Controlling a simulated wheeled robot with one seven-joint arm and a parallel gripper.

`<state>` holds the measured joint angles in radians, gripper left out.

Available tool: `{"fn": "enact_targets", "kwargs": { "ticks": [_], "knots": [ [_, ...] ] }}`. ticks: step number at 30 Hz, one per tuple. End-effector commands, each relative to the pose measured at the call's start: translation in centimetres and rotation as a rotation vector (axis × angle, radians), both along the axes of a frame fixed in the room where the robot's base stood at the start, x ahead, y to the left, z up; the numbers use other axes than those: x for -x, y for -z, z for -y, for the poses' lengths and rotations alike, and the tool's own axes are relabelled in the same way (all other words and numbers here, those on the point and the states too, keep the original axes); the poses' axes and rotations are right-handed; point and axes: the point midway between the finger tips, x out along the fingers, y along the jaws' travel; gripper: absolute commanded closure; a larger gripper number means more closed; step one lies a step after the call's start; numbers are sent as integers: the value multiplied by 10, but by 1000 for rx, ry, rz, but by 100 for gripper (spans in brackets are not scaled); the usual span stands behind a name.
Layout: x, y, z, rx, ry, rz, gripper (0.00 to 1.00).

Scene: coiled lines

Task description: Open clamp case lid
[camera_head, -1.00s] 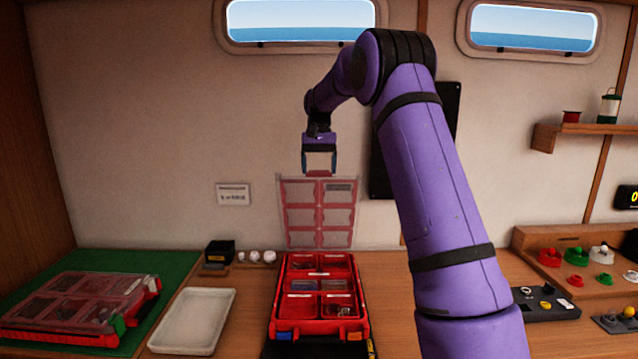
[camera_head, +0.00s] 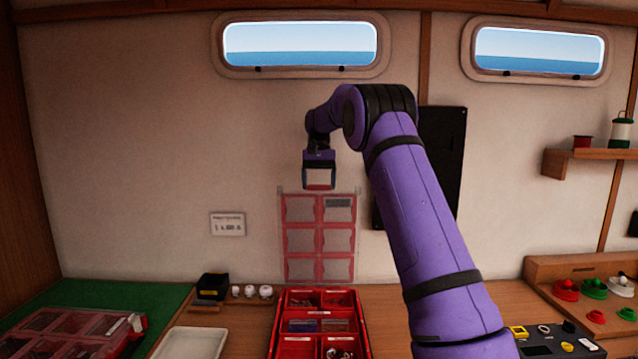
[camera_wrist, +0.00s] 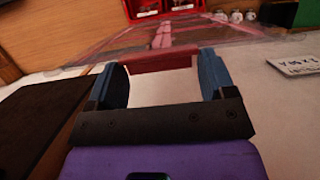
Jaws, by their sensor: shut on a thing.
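The red clamp case (camera_head: 275,335) sits on the bench with its inside compartments showing. Its front edge is cut off by the picture's bottom. Its clear, red-framed lid (camera_head: 320,240) stands up at the back of the case, close to upright before the wall. My gripper (camera_head: 319,187) is at the lid's top edge. In the wrist view my gripper (camera_wrist: 160,75) has its blue fingers apart, on either side of a red tab (camera_wrist: 160,60) on the lid edge, and is shut on it. The lid (camera_wrist: 165,40) stretches away from there toward the case (camera_wrist: 136,18).
A second closed red case (camera_head: 70,335) lies on a green mat (camera_head: 150,295) at left, beside a white tray (camera_head: 190,342). A small black box (camera_head: 212,287) and white balls stand at the back. A dark panel (camera_head: 443,150) hangs on the wall behind my arm.

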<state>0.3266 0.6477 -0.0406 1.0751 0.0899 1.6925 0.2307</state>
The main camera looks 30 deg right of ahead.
Motion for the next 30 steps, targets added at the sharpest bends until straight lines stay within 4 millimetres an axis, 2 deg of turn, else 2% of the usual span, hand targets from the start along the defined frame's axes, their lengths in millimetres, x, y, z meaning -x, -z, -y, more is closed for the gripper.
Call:
{"fn": "enact_targets", "kwargs": {
  "ticks": [2, 3, 4, 9, 13, 21, 30],
  "knots": [
    [0, 8, 1, -3, 0, -10, 66],
    [0, 8, 1, -3, 0, -10, 19],
    [0, 8, 1, -4, 0, -11, 12],
    [0, 8, 1, -4, 0, -11, 11],
    [-2, 0, 2, -3, 1, -11, 11],
    [-11, -42, 8, 0, 0, 0, 11],
    [-15, -69, 11, 1, 0, 2, 11]
  ]
}}
